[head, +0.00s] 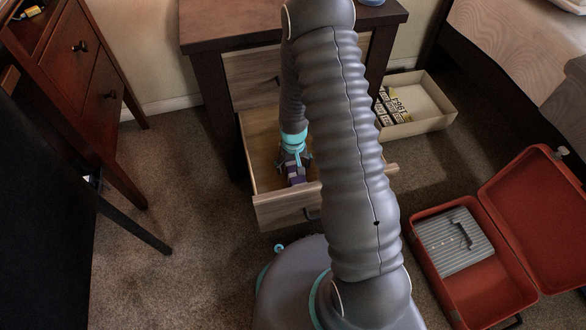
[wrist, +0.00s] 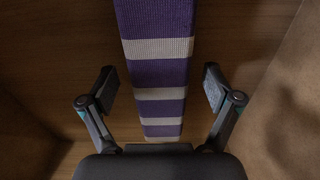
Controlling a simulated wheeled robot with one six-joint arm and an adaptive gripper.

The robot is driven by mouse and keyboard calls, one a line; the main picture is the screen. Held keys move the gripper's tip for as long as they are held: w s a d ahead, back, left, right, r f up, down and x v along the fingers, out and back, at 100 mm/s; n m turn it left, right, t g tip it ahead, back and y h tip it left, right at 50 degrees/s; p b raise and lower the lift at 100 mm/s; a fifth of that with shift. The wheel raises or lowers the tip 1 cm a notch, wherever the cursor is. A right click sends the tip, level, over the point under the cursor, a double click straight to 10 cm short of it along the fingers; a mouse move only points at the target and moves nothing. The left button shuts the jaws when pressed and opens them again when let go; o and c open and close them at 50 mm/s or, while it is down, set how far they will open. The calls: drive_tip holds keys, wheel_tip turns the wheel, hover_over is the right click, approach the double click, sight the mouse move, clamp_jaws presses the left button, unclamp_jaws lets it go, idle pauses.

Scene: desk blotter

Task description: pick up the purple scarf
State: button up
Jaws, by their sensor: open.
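The purple scarf (wrist: 159,75), with pale grey stripes, lies in the open wooden drawer (head: 285,211). In the wrist view it runs from the top edge down the middle, toward my gripper's palm. In the head view only a small part of the scarf (head: 296,177) shows below my gripper. My gripper (wrist: 158,88) is open and empty, with one finger on each side of the scarf. It also shows in the head view (head: 293,160), reaching down into the drawer. The fingers look apart from the scarf; their exact height above it I cannot tell.
Drawer walls (wrist: 268,85) flank my gripper. The dark-topped nightstand (head: 230,22) stands behind the drawer. A cream box (head: 430,98) holding patterned items stands to the right. An open red case (head: 492,285) with a grey striped item lies on the carpet.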

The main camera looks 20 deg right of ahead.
drive_tip(key=c, duration=1.3)
drive_tip(key=shift+r, duration=0.1)
